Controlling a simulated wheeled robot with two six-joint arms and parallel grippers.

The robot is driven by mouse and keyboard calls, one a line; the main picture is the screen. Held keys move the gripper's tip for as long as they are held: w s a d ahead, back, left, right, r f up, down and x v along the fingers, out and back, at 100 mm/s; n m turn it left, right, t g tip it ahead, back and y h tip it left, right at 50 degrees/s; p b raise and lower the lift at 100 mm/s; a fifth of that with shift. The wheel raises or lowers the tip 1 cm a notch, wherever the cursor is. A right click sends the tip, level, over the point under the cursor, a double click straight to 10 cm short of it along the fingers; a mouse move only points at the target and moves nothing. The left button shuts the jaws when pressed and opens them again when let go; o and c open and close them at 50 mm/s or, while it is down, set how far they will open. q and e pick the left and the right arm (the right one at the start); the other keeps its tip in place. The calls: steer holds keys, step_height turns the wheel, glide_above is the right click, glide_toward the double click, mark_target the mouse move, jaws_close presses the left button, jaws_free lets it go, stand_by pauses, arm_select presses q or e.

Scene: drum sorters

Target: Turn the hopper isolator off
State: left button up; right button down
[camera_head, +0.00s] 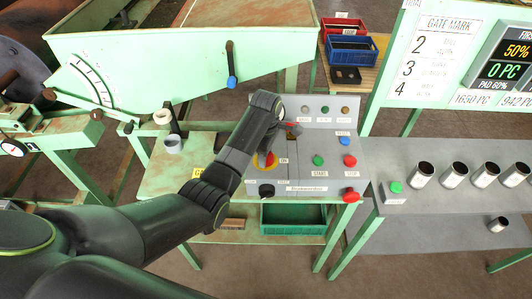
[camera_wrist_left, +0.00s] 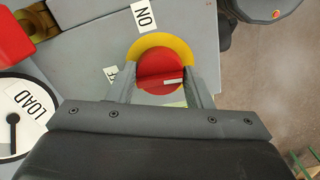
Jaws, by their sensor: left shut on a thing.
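The hopper isolator is a red rotary knob (camera_wrist_left: 160,62) on a yellow round plate (camera_wrist_left: 158,42), with an ON label (camera_wrist_left: 143,14) and a partly covered OFF label (camera_wrist_left: 110,75). In the head view the yellow plate (camera_head: 259,163) shows at the left of the grey control panel (camera_head: 305,172), partly behind my left arm. My left gripper (camera_wrist_left: 160,78) is shut on the knob, one finger at each side. A white mark shows on the knob's right half in the wrist view. My right gripper is out of view.
The panel also has a green START button (camera_head: 319,160), a red STOP button (camera_head: 350,161) and a blue button (camera_head: 344,140). A LOAD dial (camera_wrist_left: 20,115) and a red part (camera_wrist_left: 12,38) lie close left in the wrist view. Several cans stand on the right bench.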

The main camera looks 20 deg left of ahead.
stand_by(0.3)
arm_select(q)
steer(key=o, duration=1)
